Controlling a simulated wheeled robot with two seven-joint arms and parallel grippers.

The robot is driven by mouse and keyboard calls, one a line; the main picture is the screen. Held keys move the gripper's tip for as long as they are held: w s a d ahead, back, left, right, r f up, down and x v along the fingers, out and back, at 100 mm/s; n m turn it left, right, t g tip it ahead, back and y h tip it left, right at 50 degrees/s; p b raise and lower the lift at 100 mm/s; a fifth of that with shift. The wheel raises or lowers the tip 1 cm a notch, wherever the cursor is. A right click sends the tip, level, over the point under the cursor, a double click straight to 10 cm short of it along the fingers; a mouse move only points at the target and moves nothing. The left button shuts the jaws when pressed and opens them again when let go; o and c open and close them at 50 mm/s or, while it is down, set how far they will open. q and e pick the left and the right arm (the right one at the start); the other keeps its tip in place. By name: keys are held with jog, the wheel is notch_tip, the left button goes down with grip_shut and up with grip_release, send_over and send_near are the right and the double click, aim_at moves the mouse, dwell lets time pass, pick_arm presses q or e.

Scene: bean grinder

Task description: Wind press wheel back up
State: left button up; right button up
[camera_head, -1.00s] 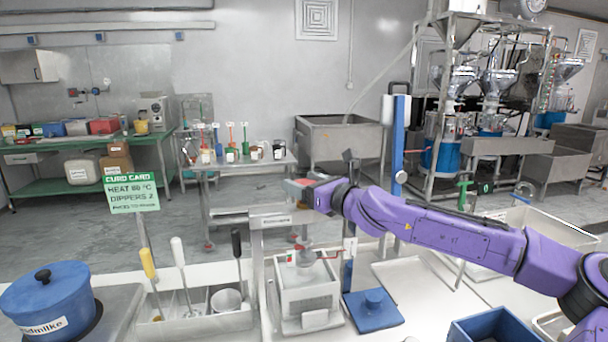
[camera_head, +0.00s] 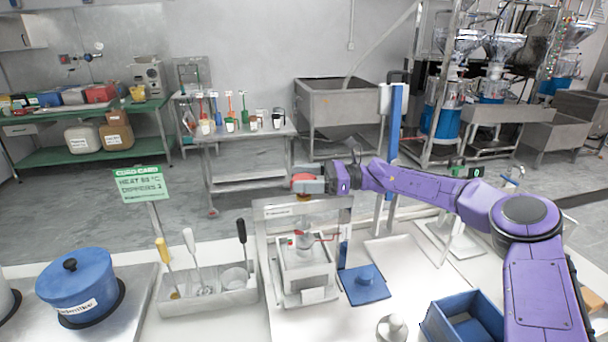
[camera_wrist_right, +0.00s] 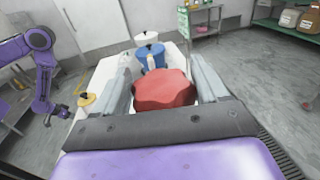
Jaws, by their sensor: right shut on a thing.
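The press (camera_head: 345,212) is a pale upright frame on the white worktop, with a labelled crossbar. Below it stands a white box-shaped mould (camera_head: 306,281) with small red parts above it. My right gripper (camera_head: 306,182) is above the crossbar, reaching in from the right. The red lobed press wheel (camera_wrist_right: 165,90) fills the gap between its two grey fingers in the right wrist view, and the gripper is shut on it. Only a little red of the wheel (camera_head: 302,177) shows in the head view. My left gripper (camera_wrist_right: 59,112) appears small at the left of the wrist view; its jaws are unclear.
A blue lidded pot (camera_head: 80,287) and a tool tray (camera_head: 215,300) stand left of the press. A blue plate (camera_head: 364,287) lies to its right, with a blue bin (camera_head: 462,318) at front right. A curd card (camera_head: 141,183) stands behind the tray.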

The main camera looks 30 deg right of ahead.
jog(key=shift+n+g+y, duration=0.4)
jog(key=shift+n+g, duration=0.2)
jog(key=shift+g, duration=0.3)
jog(key=shift+n+g, duration=0.3)
jog(key=shift+g, duration=0.2)
jog(key=o, duration=1)
jog(key=shift+c, duration=0.2)
jog(key=b+v, duration=0.1)
jog(key=v, duration=0.2)
jog(key=b+v, duration=0.1)
jog(key=v, duration=0.2)
jog(key=b+v, duration=0.1)
jog(key=v, duration=0.2)
jog(key=shift+d+f, duration=0.3)
jog(key=shift+d, duration=0.1)
jog(key=shift+s+d+r, duration=0.15)
jog(key=shift+d, duration=0.1)
